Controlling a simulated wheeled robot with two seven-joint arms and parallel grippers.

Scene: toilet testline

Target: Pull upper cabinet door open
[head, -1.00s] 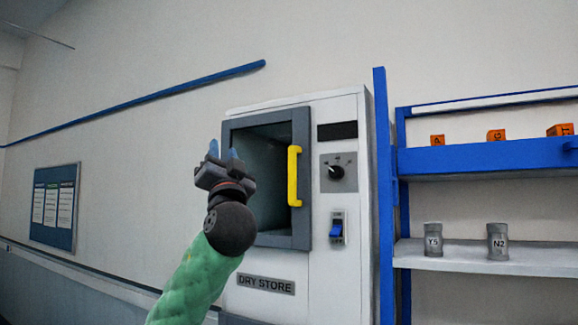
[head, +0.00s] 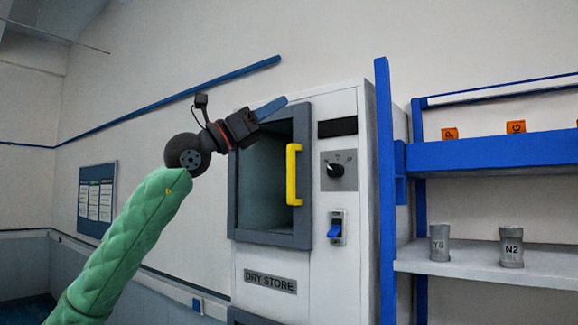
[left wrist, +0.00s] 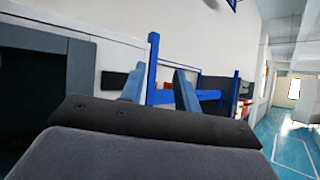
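The upper cabinet door (head: 302,165) is a grey frame around a dark window in the white DRY STORE cabinet (head: 322,272). It looks shut in its frame. A yellow upright handle (head: 293,175) is on its right side. My left gripper (head: 272,108) is at the door's top edge in the head view, above and left of the handle, its blue fingers pointing right. It is not on the handle. In the left wrist view the two fingers (left wrist: 160,78) stand apart with nothing between them. My right gripper is not in view.
A dial (head: 336,170) and a blue switch (head: 336,229) are right of the door. A blue-framed shelf (head: 490,157) with orange blocks and grey canisters (head: 511,247) stands farther right. A notice board (head: 96,200) hangs on the left wall. The wrist view shows open blue floor (left wrist: 285,140).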

